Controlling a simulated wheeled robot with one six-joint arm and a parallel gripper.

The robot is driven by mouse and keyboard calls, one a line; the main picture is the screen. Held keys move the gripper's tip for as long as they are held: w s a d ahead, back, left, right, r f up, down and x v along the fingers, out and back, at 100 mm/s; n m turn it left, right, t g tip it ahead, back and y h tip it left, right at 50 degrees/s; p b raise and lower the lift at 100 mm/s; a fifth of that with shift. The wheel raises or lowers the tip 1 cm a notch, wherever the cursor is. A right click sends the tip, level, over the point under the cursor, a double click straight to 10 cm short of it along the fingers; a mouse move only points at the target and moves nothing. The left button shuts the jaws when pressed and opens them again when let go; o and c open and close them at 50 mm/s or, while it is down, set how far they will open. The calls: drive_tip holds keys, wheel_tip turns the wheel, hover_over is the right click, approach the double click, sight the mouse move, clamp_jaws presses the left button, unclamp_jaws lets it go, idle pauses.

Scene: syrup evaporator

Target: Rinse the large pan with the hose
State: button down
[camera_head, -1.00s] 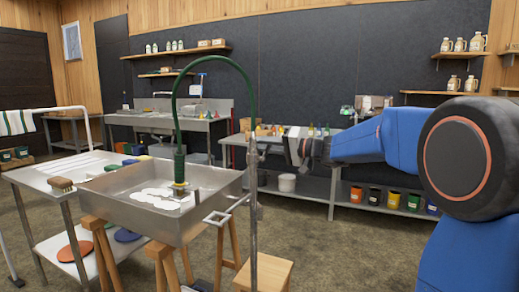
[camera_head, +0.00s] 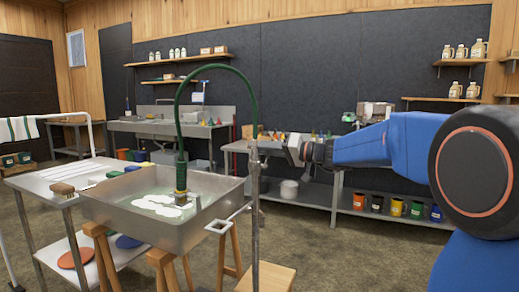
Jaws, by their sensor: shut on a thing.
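The large pan (camera_head: 160,233) is a wide metal tray on wooden trestle legs at the left. White patches lie on its floor, with a pale greenish sheen around them. The green hose (camera_head: 217,68) arches from the top of an upright metal post (camera_head: 255,215) and hangs down over the pan. Its nozzle (camera_head: 181,195) points down just above the pan floor. My gripper (camera_head: 283,149) reaches left to the post's top, shut on a small grey part there that looks like a valve handle. The fingertips are small and hard to make out.
A metal side table (camera_head: 50,178) with brushes stands left of the pan. A wooden stool (camera_head: 265,278) stands in front. Behind are a sink bench (camera_head: 205,127) and a bench with colored cans below.

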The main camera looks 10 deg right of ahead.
drive_tip(key=c, duration=1.6)
unclamp_jaws()
drive_tip(key=shift+c, duration=0.2)
